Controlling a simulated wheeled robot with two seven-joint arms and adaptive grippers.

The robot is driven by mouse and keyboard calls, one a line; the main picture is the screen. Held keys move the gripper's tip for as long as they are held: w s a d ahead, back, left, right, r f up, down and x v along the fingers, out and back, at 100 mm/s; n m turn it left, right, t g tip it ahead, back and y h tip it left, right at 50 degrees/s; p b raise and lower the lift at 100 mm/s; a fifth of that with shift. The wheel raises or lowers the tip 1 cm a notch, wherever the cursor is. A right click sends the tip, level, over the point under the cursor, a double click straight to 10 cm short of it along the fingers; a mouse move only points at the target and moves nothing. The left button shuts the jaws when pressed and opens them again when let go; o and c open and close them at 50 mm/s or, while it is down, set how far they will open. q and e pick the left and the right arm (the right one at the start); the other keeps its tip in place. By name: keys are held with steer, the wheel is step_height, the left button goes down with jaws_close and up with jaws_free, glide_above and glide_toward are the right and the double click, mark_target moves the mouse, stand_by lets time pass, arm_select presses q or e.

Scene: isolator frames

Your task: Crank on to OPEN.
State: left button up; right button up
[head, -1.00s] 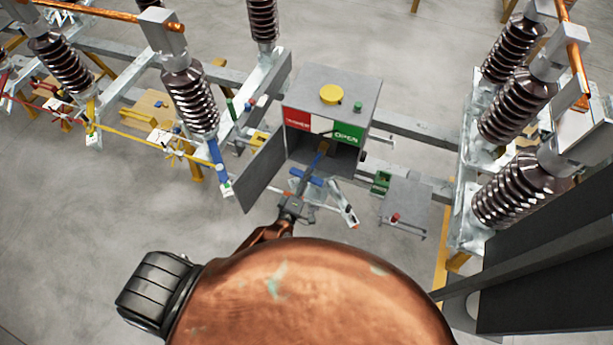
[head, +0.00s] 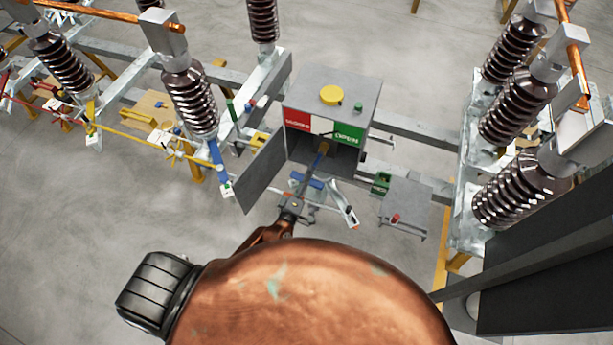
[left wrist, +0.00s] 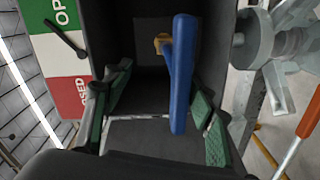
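The grey drive box (head: 358,98) stands open at the front, with a red field, a white field and a green OPEN field (head: 348,134) above its opening. In the left wrist view a black pointer (left wrist: 65,38) lies near the border of the white and OPEN fields. The blue crank (head: 317,163) sticks out of the opening; in the left wrist view its blue arm (left wrist: 181,75) runs from a brass-coloured shaft. My left gripper (head: 299,184) is at the crank. Its green-padded fingers (left wrist: 160,112) are spread, with the blue arm between them, nearer the right finger. Contact is unclear. My right gripper is out of view.
The box's open door (head: 262,172) stands left of my left gripper. A lower grey box (head: 406,203) is at its right. Metal framework lies below the opening. Brown insulators (head: 190,98) rise on both sides. Bare floor (head: 110,220) lies at the left.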

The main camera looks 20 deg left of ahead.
arm_select(q)
steer(key=shift+o, duration=1.1)
steer(key=shift+f, duration=0.1)
steer(key=s, duration=0.8)
steer(key=shift+r, duration=0.25)
stand_by(0.6)
